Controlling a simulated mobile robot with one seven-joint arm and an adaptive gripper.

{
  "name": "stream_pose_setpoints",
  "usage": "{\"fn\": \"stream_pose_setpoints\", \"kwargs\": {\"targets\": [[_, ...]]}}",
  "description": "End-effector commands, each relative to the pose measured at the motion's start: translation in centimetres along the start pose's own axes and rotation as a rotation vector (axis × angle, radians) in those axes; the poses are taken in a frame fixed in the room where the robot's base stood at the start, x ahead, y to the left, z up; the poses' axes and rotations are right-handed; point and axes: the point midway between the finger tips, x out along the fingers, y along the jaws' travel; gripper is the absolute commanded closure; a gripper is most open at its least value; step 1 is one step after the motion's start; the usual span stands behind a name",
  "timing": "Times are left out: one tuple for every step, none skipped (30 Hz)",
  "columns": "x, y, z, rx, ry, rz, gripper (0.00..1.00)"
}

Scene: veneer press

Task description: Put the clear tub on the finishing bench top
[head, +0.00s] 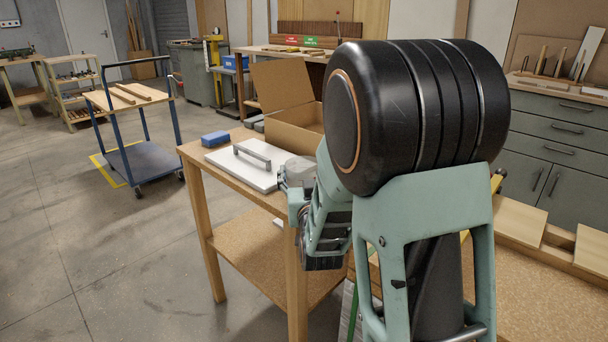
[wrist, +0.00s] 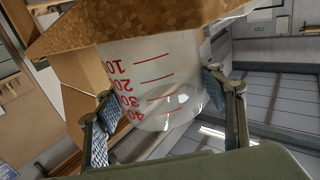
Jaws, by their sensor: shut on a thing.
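The clear tub (wrist: 155,75) has red measuring lines and numbers. In the wrist view it sits between the two fingers of my gripper (wrist: 166,112), which is shut on its sides. Its far end meets or nearly meets a brown speckled board surface (wrist: 130,28); I cannot tell whether they touch. In the head view my gripper (head: 292,185) is at the right edge of a wooden bench (head: 193,151), beside a white panel with a grey handle (head: 248,167). The tub shows there only as a small pale patch (head: 300,168), mostly hidden by my arm.
A blue block (head: 215,138) and an open cardboard box (head: 290,98) stand on the bench. A blue trolley (head: 140,160) stands left on open floor. Grey drawer cabinets (head: 555,150) and wooden boards (head: 518,205) are at the right. My arm hides much of the middle.

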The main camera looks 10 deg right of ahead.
Motion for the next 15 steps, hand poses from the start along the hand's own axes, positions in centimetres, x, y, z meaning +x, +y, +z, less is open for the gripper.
{"fn": "stream_pose_setpoints", "kwargs": {"targets": [[0.02, -0.01, -0.15, 0.000, 0.001, 0.000, 0.60], [0.02, -0.01, -0.15, 0.000, 0.001, 0.000, 0.60], [0.02, -0.01, -0.12, 0.000, 0.001, 0.000, 0.60], [0.02, -0.01, -0.05, 0.000, 0.001, 0.000, 0.60], [0.02, -0.01, 0.05, 0.000, 0.001, 0.000, 0.60], [0.03, -0.01, 0.17, 0.000, 0.001, 0.000, 0.60], [0.03, 0.00, 0.24, 0.000, 0.002, 0.000, 0.60], [0.03, 0.00, 0.30, 0.000, 0.002, 0.000, 0.60], [0.03, -0.01, 0.14, 0.000, 0.001, 0.000, 0.32], [0.03, -0.01, 0.13, 0.000, 0.001, 0.000, 0.29], [0.03, -0.01, 0.13, 0.000, 0.001, 0.000, 0.25], [0.03, -0.01, 0.14, 0.000, 0.001, 0.000, 0.21], [0.03, -0.01, 0.14, 0.000, 0.001, 0.000, 0.19], [0.03, 0.00, 0.14, 0.000, 0.000, 0.000, 0.19], [0.03, 0.00, 0.14, 0.000, 0.000, 0.000, 0.19]]}}
